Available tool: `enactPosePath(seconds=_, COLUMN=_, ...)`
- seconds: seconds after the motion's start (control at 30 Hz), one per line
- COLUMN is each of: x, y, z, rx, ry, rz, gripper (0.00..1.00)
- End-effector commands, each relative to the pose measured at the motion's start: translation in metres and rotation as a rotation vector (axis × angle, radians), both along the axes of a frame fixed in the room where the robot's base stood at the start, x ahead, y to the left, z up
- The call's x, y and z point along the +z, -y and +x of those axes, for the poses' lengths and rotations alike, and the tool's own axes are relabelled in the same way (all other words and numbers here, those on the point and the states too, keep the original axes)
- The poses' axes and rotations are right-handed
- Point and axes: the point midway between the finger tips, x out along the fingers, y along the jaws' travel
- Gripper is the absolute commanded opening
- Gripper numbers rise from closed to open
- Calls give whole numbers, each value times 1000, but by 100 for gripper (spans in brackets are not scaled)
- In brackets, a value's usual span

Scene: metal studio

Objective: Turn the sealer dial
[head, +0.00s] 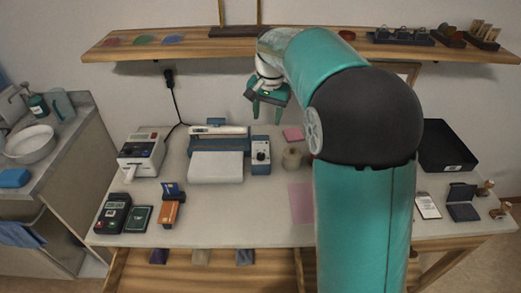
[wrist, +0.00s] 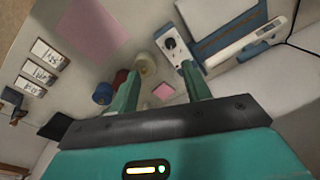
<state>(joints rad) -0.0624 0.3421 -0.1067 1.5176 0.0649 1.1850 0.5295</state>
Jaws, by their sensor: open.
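The sealer (head: 217,141) is a blue device with a white bar on the worktable, left of centre in the head view. Its control box (head: 260,157) stands at its right end and carries a dark round dial (head: 260,156). In the wrist view the dial (wrist: 170,43) shows on the white face of the box, near the top, beside the sealer's blue body (wrist: 225,28). My gripper (head: 267,112) is open and empty, above and behind the box. In the wrist view its two fingers (wrist: 160,70) are apart and touch nothing.
A label printer (head: 141,153) and a card terminal (head: 113,213) stand on the left of the table. Tape rolls (head: 292,158) and pink paper (head: 301,203) lie right of the sealer. A wooden shelf (head: 200,45) spans the wall behind my arm.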

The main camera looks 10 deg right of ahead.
Motion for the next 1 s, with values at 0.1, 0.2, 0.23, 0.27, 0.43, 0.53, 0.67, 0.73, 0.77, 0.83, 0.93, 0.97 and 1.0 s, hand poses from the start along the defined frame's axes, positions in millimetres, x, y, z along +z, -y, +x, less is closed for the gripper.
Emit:
enactPosePath(seconds=0.1, x=-29, y=-1, z=29, rx=-51, ry=-44, rz=-4, gripper=48)
enactPosePath(seconds=0.2, x=-47, y=-2, z=48, rx=-87, ry=-70, rz=-7, gripper=48)
enactPosePath(seconds=0.23, x=-53, y=-2, z=52, rx=-96, ry=-78, rz=-8, gripper=48)
enactPosePath(seconds=0.27, x=-57, y=-2, z=56, rx=-104, ry=-83, rz=-9, gripper=48)
enactPosePath(seconds=0.43, x=-72, y=-3, z=69, rx=-131, ry=-101, rz=-14, gripper=48)
enactPosePath(seconds=0.53, x=-78, y=-2, z=70, rx=-134, ry=-103, rz=-15, gripper=48)
enactPosePath(seconds=0.67, x=-95, y=-2, z=70, rx=-134, ry=-105, rz=-14, gripper=48)
enactPosePath(seconds=0.73, x=-108, y=-2, z=69, rx=-133, ry=-107, rz=-15, gripper=48)
enactPosePath(seconds=0.77, x=-113, y=-2, z=70, rx=-133, ry=-105, rz=-14, gripper=48)
enactPosePath(seconds=0.83, x=-127, y=-2, z=69, rx=-133, ry=-105, rz=-14, gripper=48)
enactPosePath(seconds=0.93, x=-147, y=-2, z=69, rx=-132, ry=-105, rz=-15, gripper=48)
enactPosePath(seconds=0.97, x=-153, y=-2, z=69, rx=-132, ry=-107, rz=-15, gripper=48)
enactPosePath(seconds=1.0, x=-161, y=-2, z=69, rx=-132, ry=-105, rz=-15, gripper=48)
